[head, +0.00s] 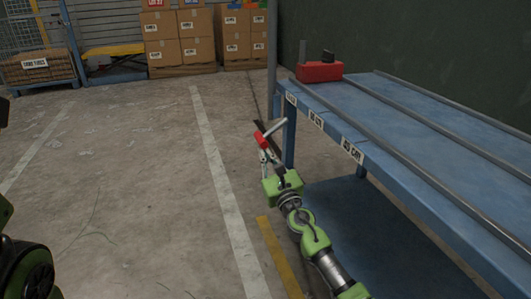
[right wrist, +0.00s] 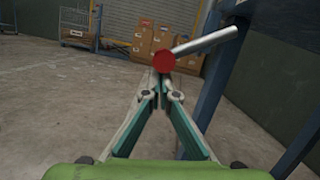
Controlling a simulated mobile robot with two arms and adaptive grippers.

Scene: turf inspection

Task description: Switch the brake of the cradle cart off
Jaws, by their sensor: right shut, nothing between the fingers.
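The cradle cart appears to be the blue bench-like frame (head: 440,150) on the right in the head view, with size labels along its near side. Beside its front post is a red hub (head: 262,140) with a silver lever (head: 274,127), which looks like the brake. The lever slants up to the right. In the right wrist view the red hub (right wrist: 164,62) is just beyond my fingertips and the lever (right wrist: 207,40) points right and slightly up. My right gripper (head: 268,160) is shut and empty, close to the hub; contact cannot be told. My left gripper is not in view.
A red block-like device (head: 320,71) sits on the cart's far end. Cardboard boxes (head: 180,38) stand on pallets at the back, and a wire cage (head: 40,68) is at the far left. The concrete floor left of the cart is clear.

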